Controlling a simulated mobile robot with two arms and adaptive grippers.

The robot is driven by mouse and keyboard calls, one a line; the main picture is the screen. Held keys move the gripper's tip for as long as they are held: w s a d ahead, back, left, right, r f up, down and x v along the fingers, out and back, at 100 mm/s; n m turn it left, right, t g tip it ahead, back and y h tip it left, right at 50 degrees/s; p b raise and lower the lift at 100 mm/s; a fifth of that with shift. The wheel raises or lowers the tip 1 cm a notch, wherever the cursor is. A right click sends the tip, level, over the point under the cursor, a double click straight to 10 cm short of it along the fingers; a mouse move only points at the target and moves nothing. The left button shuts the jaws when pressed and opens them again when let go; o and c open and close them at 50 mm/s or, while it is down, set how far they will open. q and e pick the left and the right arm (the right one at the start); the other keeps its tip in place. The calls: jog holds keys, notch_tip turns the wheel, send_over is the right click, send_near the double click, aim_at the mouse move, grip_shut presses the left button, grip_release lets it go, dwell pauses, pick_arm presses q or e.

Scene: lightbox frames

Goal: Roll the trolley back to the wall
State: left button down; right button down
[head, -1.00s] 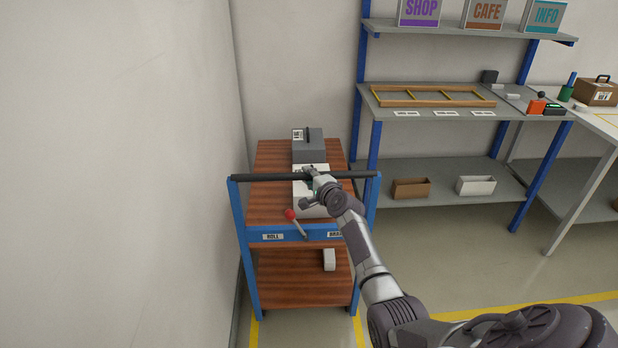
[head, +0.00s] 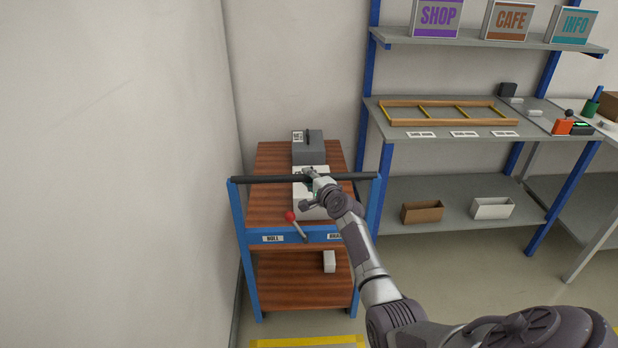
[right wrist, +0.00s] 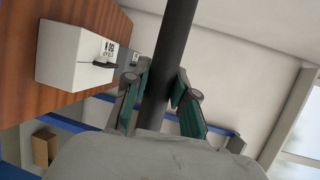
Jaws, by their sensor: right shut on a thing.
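The trolley (head: 234,215) has a blue frame, wooden shelves and a black handle bar (head: 262,180). It stands close beside the left wall and near the back wall (head: 290,70). My right gripper (head: 311,177) is shut on the middle of the bar; in the right wrist view its fingers (right wrist: 162,92) lie on both sides of the bar (right wrist: 174,45). A red-knobbed lever (head: 290,216) on the front rail leans left, toward the ROLL label (head: 272,239). My left gripper is out of view.
A grey box (head: 308,153) and a white box (head: 313,206) ride on the trolley's top, a small white block (head: 329,262) below. A blue-legged workbench (head: 440,133) stands close on the right. Yellow tape (head: 300,342) marks the floor in front.

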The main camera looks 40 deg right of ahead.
jog(key=shift+d+r, duration=0.1)
jog(key=shift+r, duration=0.2)
jog(key=c, duration=1.2)
grip_release()
jog(key=shift+w, duration=0.1)
jog(key=shift+o, duration=1.4)
jog(key=shift+w+f, duration=0.15)
jog(key=shift+f, duration=0.1)
jog(key=shift+s, duration=0.75)
jog(key=v, duration=1)
jog(key=shift+s+r, duration=0.2)
jog(key=shift+s, duration=0.1)
